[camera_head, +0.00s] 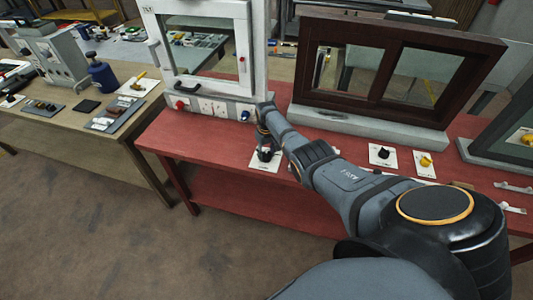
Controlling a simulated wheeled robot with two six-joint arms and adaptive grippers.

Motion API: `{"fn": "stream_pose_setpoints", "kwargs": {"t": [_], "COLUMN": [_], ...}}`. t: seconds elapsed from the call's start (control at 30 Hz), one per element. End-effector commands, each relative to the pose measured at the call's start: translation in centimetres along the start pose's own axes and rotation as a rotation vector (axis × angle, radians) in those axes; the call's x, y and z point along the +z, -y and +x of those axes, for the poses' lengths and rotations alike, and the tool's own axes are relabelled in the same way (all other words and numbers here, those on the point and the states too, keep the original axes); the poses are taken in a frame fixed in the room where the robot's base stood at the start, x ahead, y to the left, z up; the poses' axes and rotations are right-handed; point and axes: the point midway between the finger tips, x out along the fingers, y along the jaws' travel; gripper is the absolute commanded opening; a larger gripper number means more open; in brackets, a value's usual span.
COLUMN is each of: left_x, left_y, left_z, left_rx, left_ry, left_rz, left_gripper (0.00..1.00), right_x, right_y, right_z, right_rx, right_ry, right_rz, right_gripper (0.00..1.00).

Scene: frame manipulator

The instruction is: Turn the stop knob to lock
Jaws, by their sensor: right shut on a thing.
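My right arm reaches across from the lower right, and my right gripper (267,148) points down at the front of the red table. It is shut on a small dark knob, which I take as the stop knob. The knob stands on a white square plate (257,166) lying on the tabletop. The gripper's fingers hide most of the knob, so its pointing direction and any marks on the plate cannot be read. My left gripper is not in view.
A white framed window unit (200,97) stands just behind the gripper. A dark brown window frame (389,112) stands behind my arm. A black knob (383,152) and a yellow knob (425,161) sit on plates to the right. The red table (205,142) is clear left of the gripper.

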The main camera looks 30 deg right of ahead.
Motion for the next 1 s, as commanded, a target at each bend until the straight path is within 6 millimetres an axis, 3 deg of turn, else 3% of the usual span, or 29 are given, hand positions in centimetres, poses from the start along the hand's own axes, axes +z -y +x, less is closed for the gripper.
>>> {"fn": "stream_pose_setpoints", "kwargs": {"t": [0.6,1.0], "left_x": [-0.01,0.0], "left_y": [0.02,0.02], "left_z": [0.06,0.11], "left_rx": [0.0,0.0], "left_ry": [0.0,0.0], "left_rz": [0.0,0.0], "left_gripper": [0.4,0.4], "right_x": [-0.03,-0.04], "right_y": [0.01,0.0], "right_z": [-0.01,-0.03], "right_rx": [0.0,0.0], "right_ry": [-0.001,-0.001], "right_rz": [-0.55,-0.743], "right_gripper": [0.1,0.1]}}
